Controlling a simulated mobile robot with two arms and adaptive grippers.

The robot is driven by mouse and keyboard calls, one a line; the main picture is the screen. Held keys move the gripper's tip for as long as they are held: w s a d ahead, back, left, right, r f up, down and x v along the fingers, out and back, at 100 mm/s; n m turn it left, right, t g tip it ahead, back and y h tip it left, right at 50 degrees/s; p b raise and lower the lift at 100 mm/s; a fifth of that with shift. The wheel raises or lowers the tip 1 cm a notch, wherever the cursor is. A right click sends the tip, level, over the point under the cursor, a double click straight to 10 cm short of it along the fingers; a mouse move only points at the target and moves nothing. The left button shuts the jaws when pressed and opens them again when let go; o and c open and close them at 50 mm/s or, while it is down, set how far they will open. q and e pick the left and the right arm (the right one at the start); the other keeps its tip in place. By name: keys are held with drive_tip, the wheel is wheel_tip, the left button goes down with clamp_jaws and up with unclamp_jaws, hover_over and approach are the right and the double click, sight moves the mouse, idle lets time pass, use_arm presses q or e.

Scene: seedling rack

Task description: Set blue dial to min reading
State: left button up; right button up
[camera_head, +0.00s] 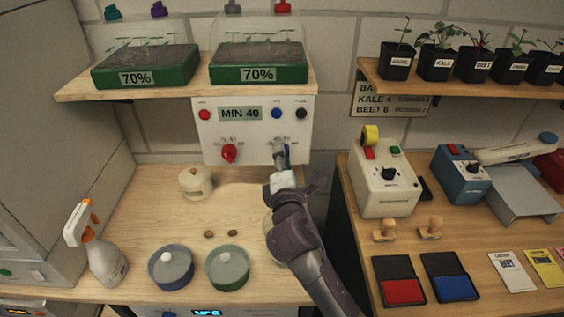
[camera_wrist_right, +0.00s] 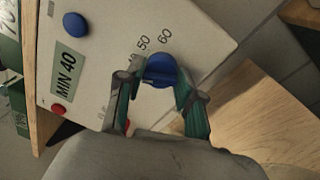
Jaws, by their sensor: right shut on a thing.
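A white control box (camera_head: 212,141) is fixed on the wall under the shelf, with a display (camera_head: 240,113) reading MIN 40. A red dial (camera_head: 229,152) is on its lower left. The blue dial (camera_wrist_right: 161,70) shows in the right wrist view between my right gripper's (camera_wrist_right: 158,91) fingers, with marks 50 and 60 beside it. My right gripper is shut on the blue dial. In the head view the right gripper (camera_head: 281,158) covers most of the dial. My left gripper is in no view.
Seedling trays (camera_head: 146,64) stand on the shelf above the box. A spray bottle (camera_head: 102,250), a round lidded pot (camera_head: 195,182) and two round tins (camera_head: 171,268) stand on the wooden bench. A beige device (camera_head: 384,186) and ink pads (camera_head: 398,281) are on the right table.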

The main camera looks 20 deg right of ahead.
drive_tip(key=shift+f+m+b, duration=0.15)
drive_tip(key=shift+m+b, duration=0.15)
drive_tip(key=shift+m, duration=0.6)
drive_tip(key=o, duration=1.1)
drive_tip(key=shift+o, duration=0.2)
drive_tip(key=shift+s, duration=0.1)
drive_tip(key=v, duration=1.1)
drive_tip(key=shift+s+a, duration=0.15)
drive_tip(key=shift+s, duration=0.2)
